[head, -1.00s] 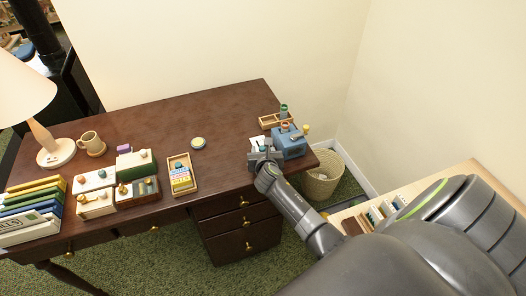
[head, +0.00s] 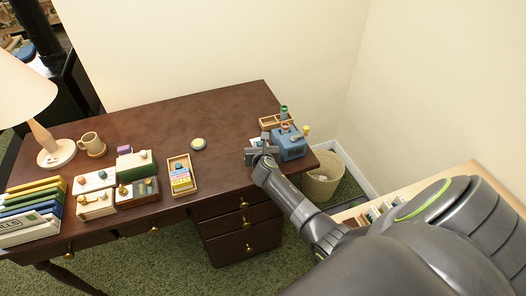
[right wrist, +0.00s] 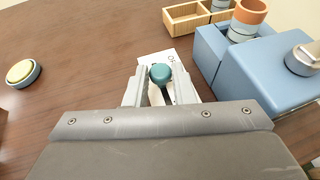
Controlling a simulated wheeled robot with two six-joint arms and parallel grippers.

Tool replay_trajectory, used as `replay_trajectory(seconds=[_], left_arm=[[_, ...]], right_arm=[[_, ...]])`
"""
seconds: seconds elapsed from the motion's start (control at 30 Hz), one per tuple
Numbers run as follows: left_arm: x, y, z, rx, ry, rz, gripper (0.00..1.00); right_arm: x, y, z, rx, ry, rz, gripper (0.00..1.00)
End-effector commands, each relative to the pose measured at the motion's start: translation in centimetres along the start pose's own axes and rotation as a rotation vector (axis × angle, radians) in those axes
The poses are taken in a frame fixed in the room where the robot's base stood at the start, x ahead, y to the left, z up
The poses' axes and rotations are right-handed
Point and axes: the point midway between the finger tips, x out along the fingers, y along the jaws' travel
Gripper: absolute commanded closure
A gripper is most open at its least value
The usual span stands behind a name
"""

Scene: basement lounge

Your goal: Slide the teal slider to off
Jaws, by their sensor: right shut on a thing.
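The teal slider (right wrist: 160,74) is a round-topped knob on a white plate (right wrist: 190,88) in the right wrist view. Dark lettering shows at the plate's far edge, partly hidden by the knob and too small to read surely. My right gripper (right wrist: 159,88) has one finger on each side of the knob and is shut on it. In the head view the right gripper (head: 262,151) is at the right end of the desk and covers most of the plate and knob. My left gripper is not in view.
A blue box (right wrist: 262,82) with knobs on top stands close to the right of the gripper. A wooden tray (right wrist: 183,18) lies behind. A yellow-topped round thing (right wrist: 22,73) lies to the left. The brown desk (head: 225,120) is bare between them. A wastebasket (head: 322,180) stands beside the desk.

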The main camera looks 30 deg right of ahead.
Motion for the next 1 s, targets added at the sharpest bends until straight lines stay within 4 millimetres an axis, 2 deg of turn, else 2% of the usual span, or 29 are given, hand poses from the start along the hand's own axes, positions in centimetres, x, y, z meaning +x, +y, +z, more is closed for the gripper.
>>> replay_trajectory(seconds=[0.1, 0.2, 0.6, 0.63, 0.77, 0.8, 1.0], left_arm=[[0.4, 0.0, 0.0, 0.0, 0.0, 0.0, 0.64], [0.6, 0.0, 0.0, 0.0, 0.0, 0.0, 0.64], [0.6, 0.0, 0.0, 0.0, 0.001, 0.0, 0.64], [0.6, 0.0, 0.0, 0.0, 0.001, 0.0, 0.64], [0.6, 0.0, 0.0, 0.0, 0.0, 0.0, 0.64], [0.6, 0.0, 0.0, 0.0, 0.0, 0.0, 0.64], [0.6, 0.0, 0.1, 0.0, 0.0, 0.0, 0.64]], right_arm=[[1.8, 0.5, 0.7, -0.001, -0.002, 0.0, 1.0], [2.7, 0.8, 1.1, 0.0, -0.002, 0.001, 1.0], [3.1, 0.9, 1.5, 0.001, -0.004, 0.001, 1.0], [3.1, 1.0, 1.6, 0.001, -0.004, 0.002, 0.75], [3.1, 0.9, 1.5, 0.001, -0.004, 0.001, 0.58], [3.1, 0.9, 1.5, 0.001, -0.003, 0.001, 0.55], [3.1, 0.9, 1.4, 0.001, -0.002, 0.0, 0.55]])
